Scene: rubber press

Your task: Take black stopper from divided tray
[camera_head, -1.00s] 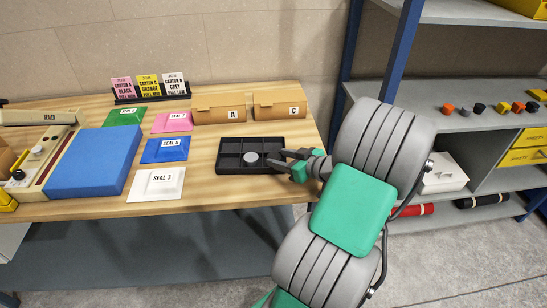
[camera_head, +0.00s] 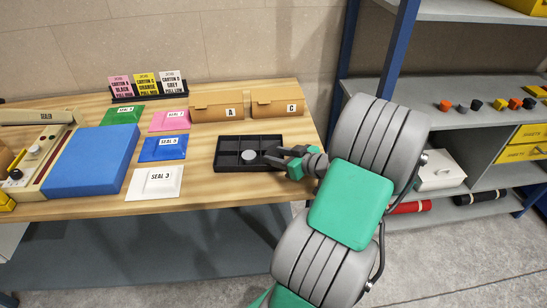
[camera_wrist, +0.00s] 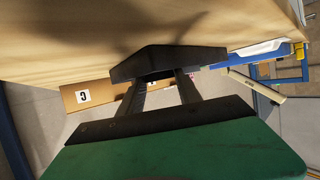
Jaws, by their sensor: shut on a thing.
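The black divided tray (camera_head: 222,165) lies near the right front of the wooden table, with a round grey stopper (camera_head: 249,155) in a front middle compartment. My gripper (camera_head: 274,155) is at the tray's right end, fingers reaching over its right side. It is shut on a dark thing, which I take for the black stopper; the stopper is hard to make out against the black tray. In the wrist view my two fingers (camera_wrist: 160,88) run up to the tray's dark side (camera_wrist: 180,56), and what lies between their tips is mostly hidden.
Cartons A (camera_head: 217,109) and C (camera_head: 277,103) stand behind the tray. Seal 3 pad (camera_head: 154,184), blue seal pad (camera_head: 163,149) and a blue block (camera_head: 92,162) lie to its left. Shelving with a blue post (camera_head: 395,60) stands at right. Bare table lies in front of the tray.

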